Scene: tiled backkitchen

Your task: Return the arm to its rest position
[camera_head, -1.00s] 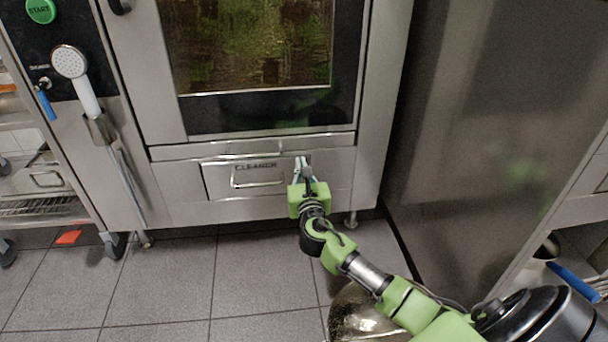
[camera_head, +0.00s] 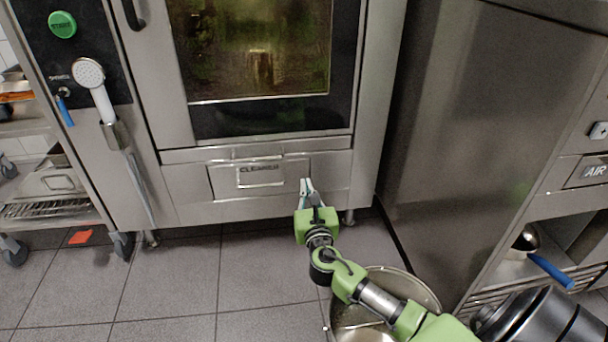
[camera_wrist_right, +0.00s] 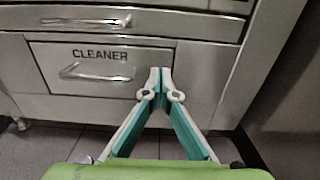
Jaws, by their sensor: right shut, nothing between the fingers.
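My right arm, green and black, reaches in from the lower right in the head view. Its gripper (camera_head: 306,186) is in front of the oven's lower panel, just right of the cleaner drawer (camera_head: 230,180). The gripper is shut and empty. In the right wrist view the fingertips (camera_wrist_right: 160,75) meet, with the drawer labelled CLEANER (camera_wrist_right: 105,85) behind and to their left. The drawer looks closed flush with the panel. My left gripper is not in view.
A steel oven (camera_head: 175,100) with a dark glass door stands ahead. A hand shower (camera_head: 97,85) hangs at its left. A tall steel cabinet side (camera_head: 470,130) stands at the right. A round metal pot (camera_head: 425,290) is below my arm. Tiled floor (camera_head: 165,280) is clear at lower left.

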